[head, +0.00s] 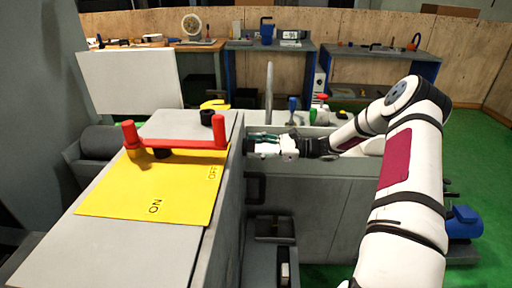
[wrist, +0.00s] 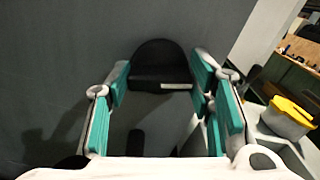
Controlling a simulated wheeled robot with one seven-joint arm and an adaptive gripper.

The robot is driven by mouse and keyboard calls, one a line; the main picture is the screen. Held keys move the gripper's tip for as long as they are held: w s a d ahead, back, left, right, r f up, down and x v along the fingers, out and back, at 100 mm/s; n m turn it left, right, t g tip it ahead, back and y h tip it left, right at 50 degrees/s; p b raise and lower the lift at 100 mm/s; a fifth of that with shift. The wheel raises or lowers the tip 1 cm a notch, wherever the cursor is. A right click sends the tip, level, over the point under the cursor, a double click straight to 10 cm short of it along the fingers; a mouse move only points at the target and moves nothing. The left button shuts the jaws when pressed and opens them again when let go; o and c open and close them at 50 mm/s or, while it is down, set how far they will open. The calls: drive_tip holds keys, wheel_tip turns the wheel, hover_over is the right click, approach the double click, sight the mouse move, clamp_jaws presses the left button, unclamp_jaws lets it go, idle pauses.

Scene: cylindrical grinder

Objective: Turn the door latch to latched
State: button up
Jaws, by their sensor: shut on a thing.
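My gripper (head: 258,146) is at the right side face of the grey cabinet in the head view, its fingers pointing left. In the wrist view my gripper (wrist: 162,76) has its teal-padded fingers on either side of a black, round-topped piece (wrist: 158,62) on the dark grey panel (wrist: 60,50). This piece looks like the door latch, and the fingers are shut on it. It has a small pale mark at its lower right edge. In the head view the latch is hidden behind the cabinet's edge and my gripper, and I cannot read its latched or unlatched position.
A red handle (head: 180,144) stands on a yellow ON/OFF plate (head: 150,192) atop the cabinet, left of my gripper. Green floor (head: 480,150) is open at right.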

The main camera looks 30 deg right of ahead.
drive_tip(key=shift+s+f+n, duration=0.1)
drive_tip(key=shift+f+n, duration=0.05)
drive_tip(key=shift+n, duration=3.45)
drive_tip(key=shift+s+f+n, duration=0.1)
drive_tip(key=shift+n, duration=3.5)
drive_tip(key=o, duration=1.2)
drive_tip(key=shift+a, duration=0.1)
drive_tip(key=shift+c, duration=0.2)
drive_tip(key=v, duration=1.2)
